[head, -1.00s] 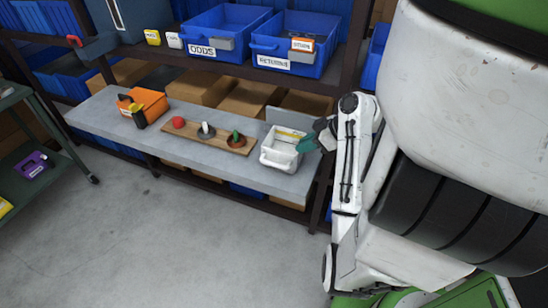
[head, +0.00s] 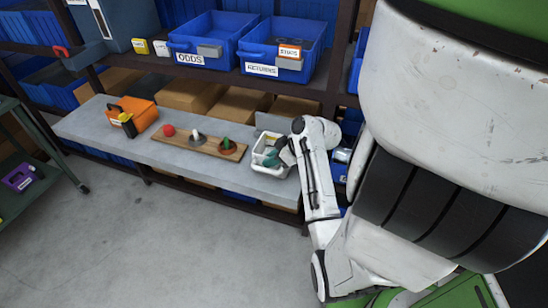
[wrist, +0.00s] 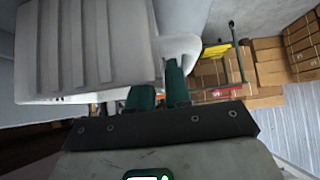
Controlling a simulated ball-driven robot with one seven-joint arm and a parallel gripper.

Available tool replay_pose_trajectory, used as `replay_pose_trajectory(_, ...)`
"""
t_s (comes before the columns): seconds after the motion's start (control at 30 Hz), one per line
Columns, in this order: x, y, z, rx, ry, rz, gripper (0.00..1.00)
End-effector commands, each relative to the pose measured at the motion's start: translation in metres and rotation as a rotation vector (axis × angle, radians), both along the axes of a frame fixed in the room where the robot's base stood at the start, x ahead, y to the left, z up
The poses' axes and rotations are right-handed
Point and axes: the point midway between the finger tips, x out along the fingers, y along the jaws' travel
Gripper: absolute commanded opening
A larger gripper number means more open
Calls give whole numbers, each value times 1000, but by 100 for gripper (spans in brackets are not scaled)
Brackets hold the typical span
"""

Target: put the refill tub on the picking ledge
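The refill tub (head: 258,158) is a white open tub at the right end of the grey picking ledge (head: 90,127) in the head view. It looks upright; whether it rests fully on the ledge or hangs just above it, I cannot tell. My gripper (head: 282,154) is at the tub's right side and partly covers it. In the wrist view the tub (wrist: 85,45) fills the upper left. My gripper's dark green fingers (wrist: 160,90) are close together and look shut on its edge; the exact contact is partly hidden.
A wooden board (head: 178,146) with a red ball and small items lies left of the tub. An orange box (head: 143,113) stands farther left. Blue bins (head: 205,42) fill the shelf above. A green cart (head: 50,150) is at the left; the floor in front is clear.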

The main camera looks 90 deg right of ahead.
Motion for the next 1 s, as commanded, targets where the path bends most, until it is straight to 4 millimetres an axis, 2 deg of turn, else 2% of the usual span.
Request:
replay_pose_trajectory(0.17,0,0,0,-1,0,-1,18)
replay_pose_trajectory(0.37,0,0,0,0,0,0,0)
replay_pose_trajectory(1.0,0,0,1,-2,-1,0,0)
